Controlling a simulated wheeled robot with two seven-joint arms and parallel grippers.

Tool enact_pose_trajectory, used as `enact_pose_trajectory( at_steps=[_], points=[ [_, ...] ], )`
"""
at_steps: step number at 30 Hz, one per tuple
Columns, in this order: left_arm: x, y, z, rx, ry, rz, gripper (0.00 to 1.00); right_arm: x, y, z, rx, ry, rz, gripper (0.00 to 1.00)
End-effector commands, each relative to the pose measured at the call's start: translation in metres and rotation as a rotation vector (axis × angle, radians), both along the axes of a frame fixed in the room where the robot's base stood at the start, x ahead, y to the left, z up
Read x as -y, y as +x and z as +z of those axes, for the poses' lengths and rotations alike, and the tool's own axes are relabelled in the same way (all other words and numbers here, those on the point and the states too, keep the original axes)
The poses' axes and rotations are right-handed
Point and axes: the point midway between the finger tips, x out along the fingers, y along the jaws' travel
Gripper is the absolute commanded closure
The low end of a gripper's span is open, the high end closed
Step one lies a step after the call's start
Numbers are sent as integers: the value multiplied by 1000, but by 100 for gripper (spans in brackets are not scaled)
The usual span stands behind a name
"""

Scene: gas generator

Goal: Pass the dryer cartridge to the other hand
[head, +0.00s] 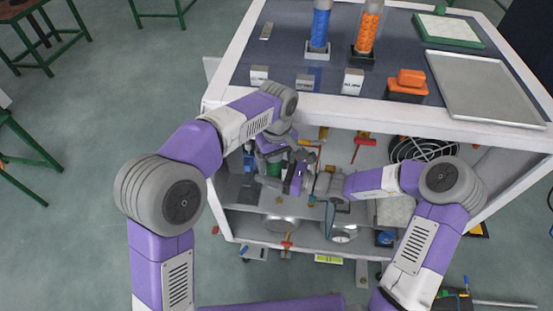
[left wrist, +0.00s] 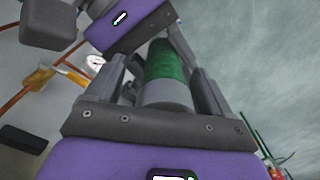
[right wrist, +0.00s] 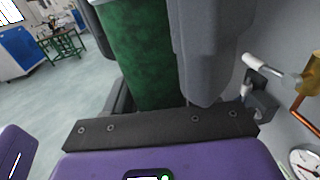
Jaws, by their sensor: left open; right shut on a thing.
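The green dryer cartridge (head: 274,170) is held in front of the open cabinet, partly hidden by my grippers. In the left wrist view its green body (left wrist: 165,62) and grey end (left wrist: 166,96) lie between the fingers of my left gripper (left wrist: 158,70). My left gripper (head: 272,153) is open around it; whether a finger touches it I cannot tell. My right gripper (head: 290,178) is shut on the cartridge, coming from the right. In the right wrist view the green body (right wrist: 145,55) stands between the right fingers, one partly hidden behind it.
The bench top (head: 225,88) carries a blue-filled column (head: 320,25), an orange-filled column (head: 367,30), an orange block (head: 407,85), small labelled blocks and a metal tray (head: 480,85). Its white front edge lies just beyond my grippers. Pipes, valves and a fan (head: 422,149) fill the cabinet.

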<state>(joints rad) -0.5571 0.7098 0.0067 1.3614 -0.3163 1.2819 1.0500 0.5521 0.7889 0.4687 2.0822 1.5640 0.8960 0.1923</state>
Motion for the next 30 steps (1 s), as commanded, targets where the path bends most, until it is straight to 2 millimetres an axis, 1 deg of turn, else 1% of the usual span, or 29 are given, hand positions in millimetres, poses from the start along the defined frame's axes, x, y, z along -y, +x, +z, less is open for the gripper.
enact_pose_trajectory(
  at_steps=[5, 6, 19, 20, 25, 26, 30],
  points=[
    [0, 0, 0, 0, 0, 0, 18, 0, 0, 1, 2, 1, 1, 87],
    [0, 0, 0, 0, 1, 0, 20, 0, 0, 1, 2, 1, 1, 87],
    [2, 0, 0, 1, -3, -3, 86, -2, -1, 1, 4, 1, 6, 87],
    [2, 0, 1, 3, -4, -4, 88, -2, -1, 1, 4, 1, 6, 42],
    [2, 0, 1, 2, -3, -3, 88, -2, -1, 1, 3, 1, 5, 16],
    [2, 0, 1, 2, -3, -3, 88, -1, -1, 1, 3, 1, 4, 14],
    [1, 0, 1, 2, -2, -2, 88, -1, -1, 1, 1, 1, 2, 14]
  ],
)
